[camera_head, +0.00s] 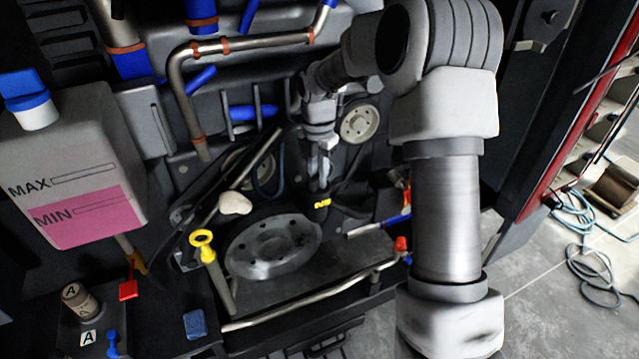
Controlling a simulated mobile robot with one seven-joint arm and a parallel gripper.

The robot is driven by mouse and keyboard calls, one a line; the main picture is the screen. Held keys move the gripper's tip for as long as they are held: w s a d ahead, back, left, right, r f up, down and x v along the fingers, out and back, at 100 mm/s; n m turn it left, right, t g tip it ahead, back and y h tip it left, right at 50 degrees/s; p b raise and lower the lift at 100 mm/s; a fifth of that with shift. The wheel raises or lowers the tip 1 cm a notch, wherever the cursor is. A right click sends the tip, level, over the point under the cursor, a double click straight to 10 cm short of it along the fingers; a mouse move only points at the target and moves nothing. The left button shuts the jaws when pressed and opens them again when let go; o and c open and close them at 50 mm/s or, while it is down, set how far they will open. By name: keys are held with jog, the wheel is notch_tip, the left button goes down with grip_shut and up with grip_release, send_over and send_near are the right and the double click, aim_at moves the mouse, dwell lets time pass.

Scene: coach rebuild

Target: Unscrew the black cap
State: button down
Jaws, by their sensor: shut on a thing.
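My gripper (319,172) points down in the middle of the engine bay, behind the large pulley. Its fingers are close together on a small dark part, which appears to be the black cap (319,188). The cap sits above a dark neck with a yellow marking (322,203). The fingers and the dark surroundings hide most of the cap. I cannot tell whether it is still seated on the neck.
A large pulley wheel (272,246) lies in front of the gripper. A yellow-handled dipstick (202,246) stands at left. A coolant tank (75,165) with a blue cap (28,98) fills the far left. Metal pipes (185,95) and hoses crowd the bay. Open floor (545,300) lies right.

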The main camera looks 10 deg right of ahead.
dwell(0.3)
jog(key=n+p, duration=0.3)
jog(key=n, duration=0.2)
jog(key=shift+r, duration=0.1)
jog(key=shift+n+p, duration=0.35)
jog(key=shift+n, duration=0.25)
jog(key=shift+n+p, duration=0.3)
jog(key=shift+r+n+p, duration=0.15)
jog(key=shift+n+p, duration=0.7)
jog(key=shift+n, duration=0.35)
jog(key=n, duration=0.3)
jog(key=shift+w, duration=0.1)
